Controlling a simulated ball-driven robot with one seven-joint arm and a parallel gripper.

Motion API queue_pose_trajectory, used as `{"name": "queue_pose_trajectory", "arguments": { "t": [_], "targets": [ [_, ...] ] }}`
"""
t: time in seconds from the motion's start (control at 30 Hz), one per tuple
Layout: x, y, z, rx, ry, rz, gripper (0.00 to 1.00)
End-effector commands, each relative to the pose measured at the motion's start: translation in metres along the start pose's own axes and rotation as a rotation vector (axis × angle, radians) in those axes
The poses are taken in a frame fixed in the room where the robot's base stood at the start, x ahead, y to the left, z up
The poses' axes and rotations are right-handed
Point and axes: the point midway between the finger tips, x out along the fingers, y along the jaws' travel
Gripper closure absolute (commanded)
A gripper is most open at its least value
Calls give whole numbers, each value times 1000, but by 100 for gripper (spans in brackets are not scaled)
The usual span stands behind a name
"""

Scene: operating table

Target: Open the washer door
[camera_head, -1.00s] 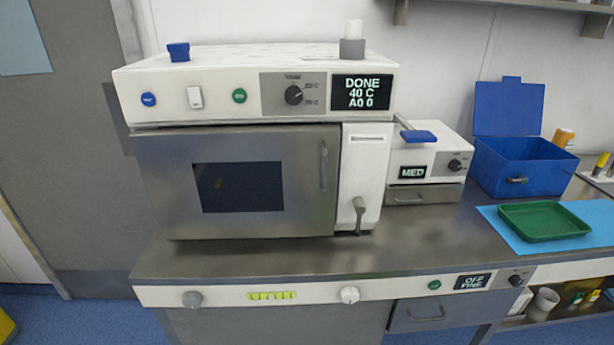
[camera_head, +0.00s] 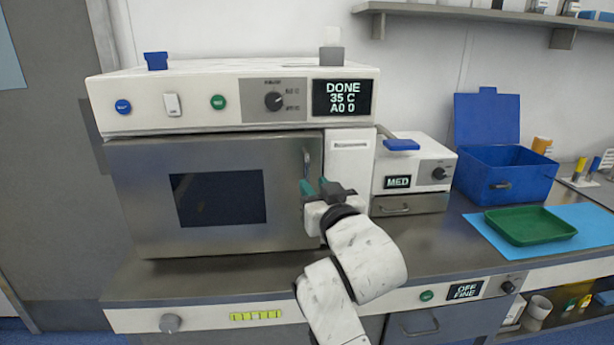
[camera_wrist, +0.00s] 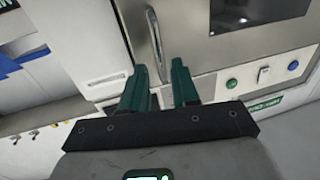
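The washer (camera_head: 230,190) stands on the counter, and its steel door with a dark window is closed. A vertical bar handle (camera_head: 307,163) is near the door's right edge; its lower part is hidden behind my gripper in the head view. My gripper (camera_head: 316,186) is in front of the handle's lower part, with green fingers. In the wrist view the fingers (camera_wrist: 160,75) are apart with a gap between them. The handle (camera_wrist: 154,38) appears just beyond the fingertips, in line with the gap, and nothing is visibly gripped.
The washer display (camera_head: 343,97) reads DONE, 35 C. A small device marked MED (camera_head: 420,165) stands right of the washer. A blue box (camera_head: 505,172) and a green tray (camera_head: 530,227) are farther right. The counter edge (camera_head: 200,292) runs below the door.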

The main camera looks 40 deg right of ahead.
Motion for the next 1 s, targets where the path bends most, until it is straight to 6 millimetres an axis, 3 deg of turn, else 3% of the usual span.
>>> {"name": "queue_pose_trajectory", "arguments": {
  "t": [0.1,0.3,0.73,1.0],
  "targets": [
    [22,0,-1,-1,-1,1,70],
    [48,0,0,-1,-2,0,70],
    [57,0,1,1,-1,-1,70],
    [57,0,1,0,-2,-1,95]
  ]
}}
